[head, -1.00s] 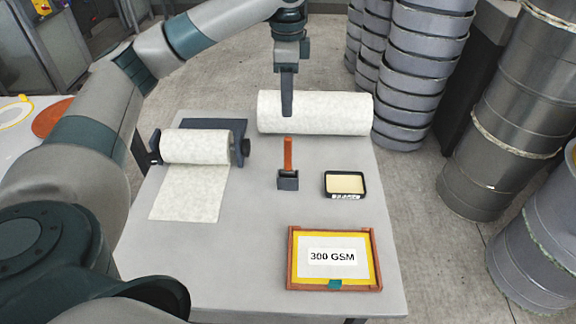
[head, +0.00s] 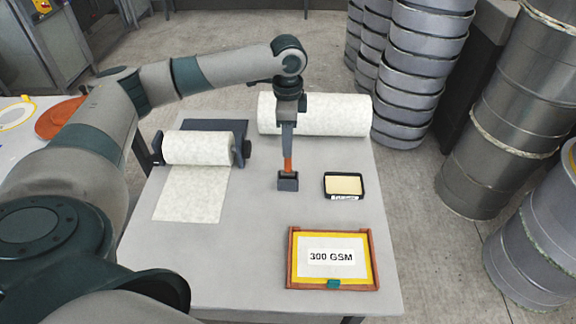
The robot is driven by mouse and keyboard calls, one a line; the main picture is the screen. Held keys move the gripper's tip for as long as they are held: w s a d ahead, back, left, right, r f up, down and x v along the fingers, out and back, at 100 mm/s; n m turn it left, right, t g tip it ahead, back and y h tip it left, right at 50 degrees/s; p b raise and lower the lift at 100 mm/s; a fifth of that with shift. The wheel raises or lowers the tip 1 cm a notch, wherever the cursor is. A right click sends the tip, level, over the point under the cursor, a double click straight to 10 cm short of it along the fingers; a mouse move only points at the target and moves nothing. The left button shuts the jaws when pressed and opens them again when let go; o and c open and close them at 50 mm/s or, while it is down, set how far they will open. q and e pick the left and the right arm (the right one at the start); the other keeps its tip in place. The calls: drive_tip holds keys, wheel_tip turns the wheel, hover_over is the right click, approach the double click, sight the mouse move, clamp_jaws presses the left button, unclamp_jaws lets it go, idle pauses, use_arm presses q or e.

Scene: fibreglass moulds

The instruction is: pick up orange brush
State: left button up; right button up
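The orange brush (head: 288,165) stands upright in a small dark holder (head: 288,182) near the middle of the grey table. Only a short lower part of its orange handle shows. My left gripper (head: 288,151) points straight down over the brush, with its fingers at the upper part of the handle. The fingers hide the top of the handle. I see the fingers edge-on, so I cannot tell whether they are open or closed on it. My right gripper is not in view.
A large white roll (head: 318,115) lies behind the brush. A smaller roll on a dispenser (head: 197,148) stands left. A black tray with a cream pad (head: 344,186) sits right, and a framed "300 GSM" sign (head: 331,273) lies in front.

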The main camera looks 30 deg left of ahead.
sight(288, 171)
use_arm(q)
drive_tip(key=shift+f, duration=0.2)
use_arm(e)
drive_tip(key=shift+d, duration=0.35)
use_arm(q)
drive_tip(key=shift+f+p, duration=1.1)
drive_tip(key=shift+f, duration=1.4)
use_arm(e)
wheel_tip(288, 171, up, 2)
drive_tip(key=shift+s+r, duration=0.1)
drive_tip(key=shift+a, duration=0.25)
use_arm(q)
clamp_jaws()
